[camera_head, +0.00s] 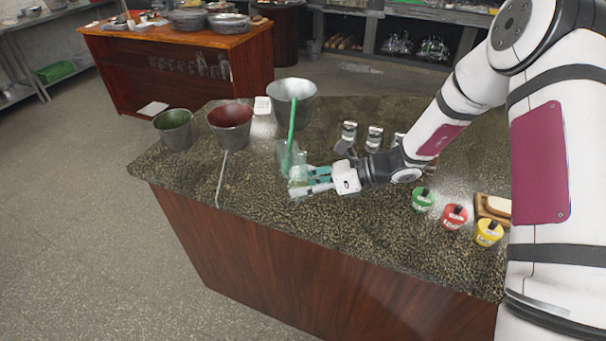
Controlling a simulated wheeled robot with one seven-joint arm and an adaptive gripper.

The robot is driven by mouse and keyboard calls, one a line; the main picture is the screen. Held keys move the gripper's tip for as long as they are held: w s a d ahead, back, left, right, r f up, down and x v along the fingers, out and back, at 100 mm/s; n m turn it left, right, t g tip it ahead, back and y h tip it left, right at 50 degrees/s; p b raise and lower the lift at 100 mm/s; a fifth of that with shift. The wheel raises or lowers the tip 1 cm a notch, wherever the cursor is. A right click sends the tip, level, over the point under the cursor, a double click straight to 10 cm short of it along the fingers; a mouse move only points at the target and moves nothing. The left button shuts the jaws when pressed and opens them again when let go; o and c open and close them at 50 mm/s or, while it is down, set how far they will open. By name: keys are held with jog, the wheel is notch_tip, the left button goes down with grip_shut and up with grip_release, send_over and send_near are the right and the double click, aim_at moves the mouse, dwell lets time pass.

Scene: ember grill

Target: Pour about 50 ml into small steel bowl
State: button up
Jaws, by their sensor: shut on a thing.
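My gripper (302,181) is shut on a clear cup (284,158) near the middle of the counter. A long green stick (292,130) stands up from the cup, slightly tilted, and crosses in front of a grey steel vessel (284,92). The cup looks roughly upright; its contents and its contact with the counter are unclear. To the left stand a steel vessel with a red inside (231,136) and a smaller one with a green inside (177,137). I cannot tell which vessel is the small steel bowl. My gripper is in front of and below the grey vessel.
The dark speckled counter (262,210) has free room at its front. Green (422,201), red (454,218) and yellow (488,234) tubs stand at right. Several metal-topped shakers (374,138) stand behind my arm. A thin light stick (221,180) lies at left.

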jog(key=shift+s+r+n+t+p, duration=0.3)
jog(key=shift+s+r+n+p, duration=0.1)
jog(key=shift+r+p, duration=0.3)
jog(key=shift+f+n+t+p, duration=0.35)
jog(key=shift+n+t+p, duration=0.15)
jog(key=shift+p, duration=0.3)
jog(key=shift+f, duration=0.1)
